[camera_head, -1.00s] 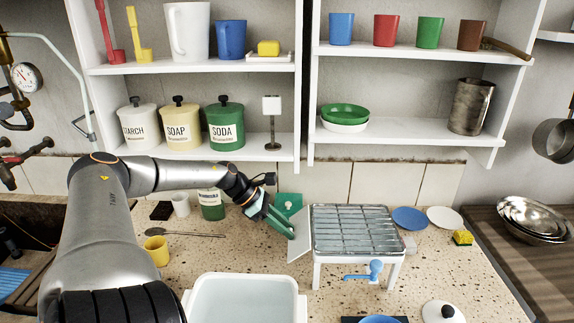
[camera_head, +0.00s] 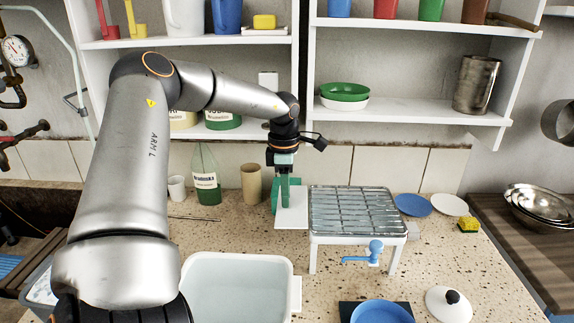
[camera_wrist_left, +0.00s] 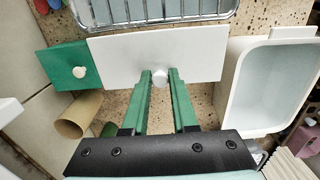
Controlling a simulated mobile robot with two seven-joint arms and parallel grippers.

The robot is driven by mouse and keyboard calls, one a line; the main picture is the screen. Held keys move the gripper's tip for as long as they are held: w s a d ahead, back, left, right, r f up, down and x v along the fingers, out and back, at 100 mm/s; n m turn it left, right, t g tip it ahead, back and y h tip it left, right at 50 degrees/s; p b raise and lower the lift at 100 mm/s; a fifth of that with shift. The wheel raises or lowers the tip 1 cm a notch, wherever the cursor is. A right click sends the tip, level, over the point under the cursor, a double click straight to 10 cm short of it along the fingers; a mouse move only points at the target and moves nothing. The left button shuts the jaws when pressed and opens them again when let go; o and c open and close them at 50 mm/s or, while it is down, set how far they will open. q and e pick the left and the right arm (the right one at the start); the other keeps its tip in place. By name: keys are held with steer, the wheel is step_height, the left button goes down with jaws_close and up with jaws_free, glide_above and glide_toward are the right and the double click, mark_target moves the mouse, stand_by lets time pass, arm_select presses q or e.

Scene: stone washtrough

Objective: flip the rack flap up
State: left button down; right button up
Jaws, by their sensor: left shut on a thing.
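The rack (camera_head: 355,212) is a white stand with a wire grid top and a blue tap on its front. Its white flap (camera_head: 291,216) sticks out from the rack's left side and looks about level with the top. My left gripper (camera_head: 285,200) points down over the flap. In the left wrist view, the green fingers of my left gripper (camera_wrist_left: 160,82) are shut on the flap's small white knob (camera_wrist_left: 161,76), and the flap (camera_wrist_left: 205,60) spreads broad beneath the wire grid (camera_wrist_left: 150,8). My right gripper is out of view.
A green block with a white knob (camera_wrist_left: 60,68) lies close beside the flap, near a tan cup (camera_head: 251,184). A white water basin (camera_head: 292,295) stands in front. Shelves (camera_head: 400,108) overhang the back. Blue and white plates lie right of the rack.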

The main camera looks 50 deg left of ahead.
arm_select(q)
steer(key=shift+r, duration=0.1)
stand_by(0.5)
steer(key=c, duration=0.7)
jaws_free()
steer(key=shift+w+r, duration=0.1)
steer(key=shift+r, duration=0.05)
step_height(320, 180, up, 12)
steer(key=shift+r+p, duration=0.15)
steer(key=shift+p, duration=0.15)
steer(key=shift+d, duration=0.1)
